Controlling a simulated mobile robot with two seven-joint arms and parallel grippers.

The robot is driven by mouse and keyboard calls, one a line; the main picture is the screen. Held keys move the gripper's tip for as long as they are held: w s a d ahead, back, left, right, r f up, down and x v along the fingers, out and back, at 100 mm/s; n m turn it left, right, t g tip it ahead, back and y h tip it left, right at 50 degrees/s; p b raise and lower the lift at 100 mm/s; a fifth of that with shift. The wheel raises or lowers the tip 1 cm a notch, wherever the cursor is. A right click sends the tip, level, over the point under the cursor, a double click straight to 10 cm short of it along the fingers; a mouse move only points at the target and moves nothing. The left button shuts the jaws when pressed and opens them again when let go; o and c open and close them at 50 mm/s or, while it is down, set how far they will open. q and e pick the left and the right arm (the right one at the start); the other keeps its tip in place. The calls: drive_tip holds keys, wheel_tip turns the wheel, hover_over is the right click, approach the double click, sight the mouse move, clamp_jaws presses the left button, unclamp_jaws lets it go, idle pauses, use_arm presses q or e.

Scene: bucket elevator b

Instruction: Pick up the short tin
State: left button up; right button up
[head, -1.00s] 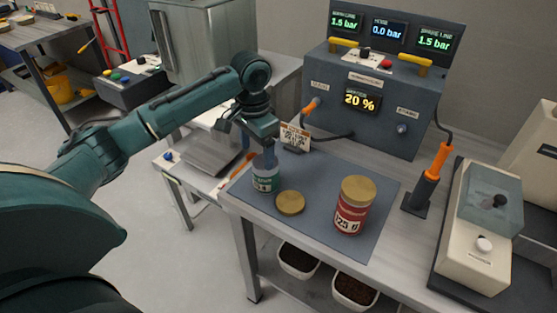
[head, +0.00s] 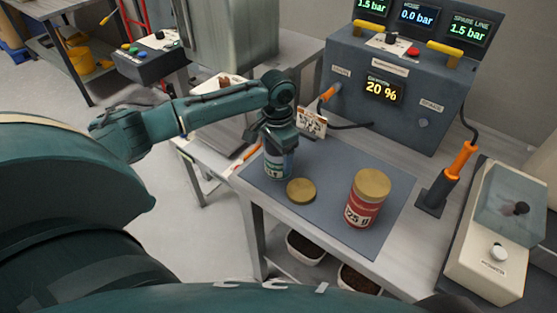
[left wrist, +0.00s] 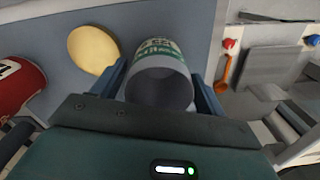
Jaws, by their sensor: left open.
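The short tin (head: 276,168) has a green and white label and stands on the grey mat, its upper part covered by my left gripper in the head view. In the left wrist view the tin (left wrist: 160,62) shows its open, dark mouth. My left gripper (head: 279,158) points down over the tin. Its open fingers (left wrist: 160,82) stand on either side of the tin; whether they touch it I cannot tell. My right gripper is not in view.
A gold lid (head: 301,190) lies flat beside the tin. A taller red tin (head: 365,202) with a gold lid stands to the right on the mat (head: 335,175). A small sign (head: 312,122) and the grey gauge box (head: 395,95) stand behind.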

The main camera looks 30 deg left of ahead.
use_arm(q)
wheel_tip(320, 180, down, 3)
drive_tip(key=shift+f, duration=0.15)
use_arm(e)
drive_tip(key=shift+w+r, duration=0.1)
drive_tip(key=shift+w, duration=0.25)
use_arm(q)
drive_tip(key=c, duration=0.6)
drive_tip(key=shift+c, duration=0.3)
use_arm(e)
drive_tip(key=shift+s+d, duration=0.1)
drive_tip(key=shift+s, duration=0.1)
